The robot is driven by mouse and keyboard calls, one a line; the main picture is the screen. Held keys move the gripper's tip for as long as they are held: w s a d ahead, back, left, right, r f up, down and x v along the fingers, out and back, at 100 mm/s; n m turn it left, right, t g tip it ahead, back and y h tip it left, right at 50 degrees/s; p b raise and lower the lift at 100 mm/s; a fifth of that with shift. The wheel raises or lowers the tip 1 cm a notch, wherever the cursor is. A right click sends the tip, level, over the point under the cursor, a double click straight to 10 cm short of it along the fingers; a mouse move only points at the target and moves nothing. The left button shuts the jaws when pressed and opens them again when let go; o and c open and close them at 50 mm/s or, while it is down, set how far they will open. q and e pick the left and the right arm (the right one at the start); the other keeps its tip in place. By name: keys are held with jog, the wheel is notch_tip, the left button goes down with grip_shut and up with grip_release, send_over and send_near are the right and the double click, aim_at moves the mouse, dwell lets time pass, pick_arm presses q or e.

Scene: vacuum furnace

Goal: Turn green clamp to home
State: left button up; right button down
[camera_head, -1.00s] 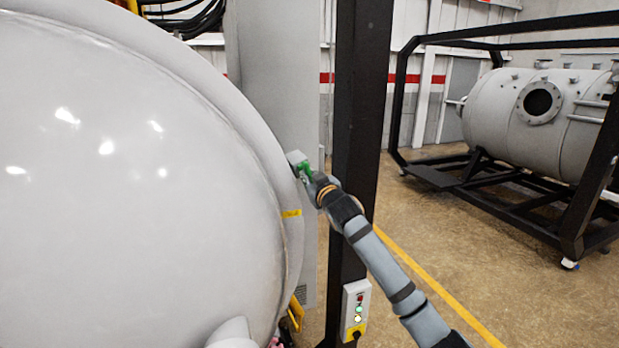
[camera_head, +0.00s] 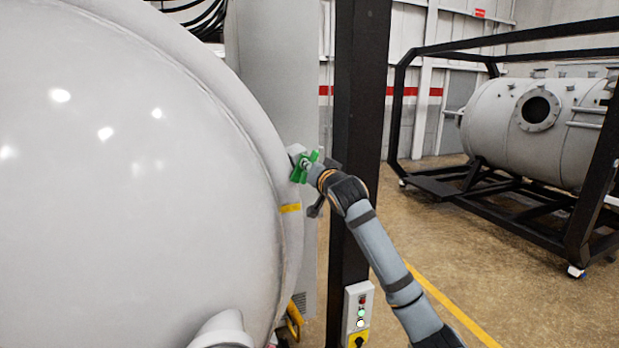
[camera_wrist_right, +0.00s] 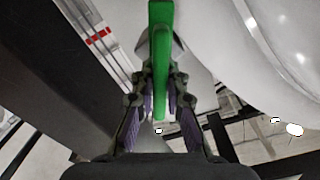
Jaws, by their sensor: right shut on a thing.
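The green clamp (camera_head: 303,167) sits at the right rim of the large pale furnace door (camera_head: 130,190). In the right wrist view the green clamp (camera_wrist_right: 161,60) runs upright between the two fingers. My right gripper (camera_head: 312,168) reaches the clamp from the right, and its fingers (camera_wrist_right: 160,105) are shut on the clamp. The gripper partly hides the clamp in the head view. My left gripper is not in view.
A black post (camera_head: 357,120) stands just right of the clamp, close behind my right arm. A control box (camera_head: 358,314) with buttons is low on it. A yellow tag (camera_head: 290,208) is on the rim below the clamp. A grey tank (camera_head: 545,120) in a black frame stands far right.

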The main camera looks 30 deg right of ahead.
jog(key=m+b, duration=0.5)
jog(key=shift+f, duration=0.25)
jog(key=shift+d+r+m+b, duration=0.1)
jog(key=shift+m+b, duration=1.65)
jog(key=shift+m, duration=0.35)
